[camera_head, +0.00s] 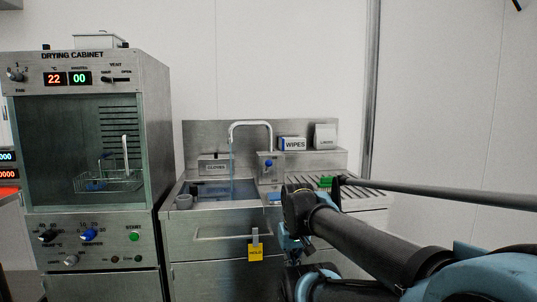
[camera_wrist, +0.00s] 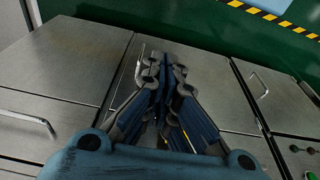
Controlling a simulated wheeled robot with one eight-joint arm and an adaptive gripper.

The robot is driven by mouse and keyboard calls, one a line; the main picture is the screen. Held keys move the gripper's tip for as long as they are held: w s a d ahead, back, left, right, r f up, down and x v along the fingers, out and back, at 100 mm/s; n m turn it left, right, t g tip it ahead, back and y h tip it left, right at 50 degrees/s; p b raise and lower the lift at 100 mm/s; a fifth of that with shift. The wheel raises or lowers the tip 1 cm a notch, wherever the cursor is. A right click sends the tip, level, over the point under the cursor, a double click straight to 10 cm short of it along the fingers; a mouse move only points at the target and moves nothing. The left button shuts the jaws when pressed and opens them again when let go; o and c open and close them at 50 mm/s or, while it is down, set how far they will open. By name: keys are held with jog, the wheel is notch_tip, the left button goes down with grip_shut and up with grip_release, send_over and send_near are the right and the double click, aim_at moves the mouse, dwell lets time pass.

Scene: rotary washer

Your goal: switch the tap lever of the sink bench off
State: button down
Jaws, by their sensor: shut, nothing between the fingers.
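The sink bench (camera_head: 213,238) stands in the middle of the head view, with a steel basin in its top. Its curved tap (camera_head: 250,124) rises behind the basin, and a thin bluish stream of water (camera_head: 231,165) falls from the spout. The tap lever (camera_head: 268,164) appears as a small blue knob on a steel box right of the spout. My gripper (camera_wrist: 164,72) is shut and empty in the wrist view, in front of steel cabinet fronts. The lever is not visible there. In the head view my arm is right of and below the lever; I cannot make out the fingertips.
The drying cabinet (camera_head: 95,150) stands left of the bench. The wipes box (camera_head: 293,143) and another box (camera_head: 325,136) sit on the back ledge. A ribbed drainboard (camera_head: 365,190) lies behind my arm.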

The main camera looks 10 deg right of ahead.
jog(key=w+d+r+m+y, duration=0.1)
jog(key=w+d+r, duration=0.1)
jog(key=w+r, duration=3.8)
jog(key=w, duration=0.4)
jog(key=shift+w+d, duration=0.15)
jog(key=shift+d, duration=0.1)
send_over(268, 166)
jog(key=w+d, duration=0.2)
jog(key=w, duration=0.2)
jog(key=s+d+x, duration=0.1)
jog(key=s+x, duration=0.1)
jog(key=x, duration=1)
jog(key=shift+a+f, duration=0.25)
jog(key=shift+f, duration=0.4)
jog(key=shift+s+d, duration=0.15)
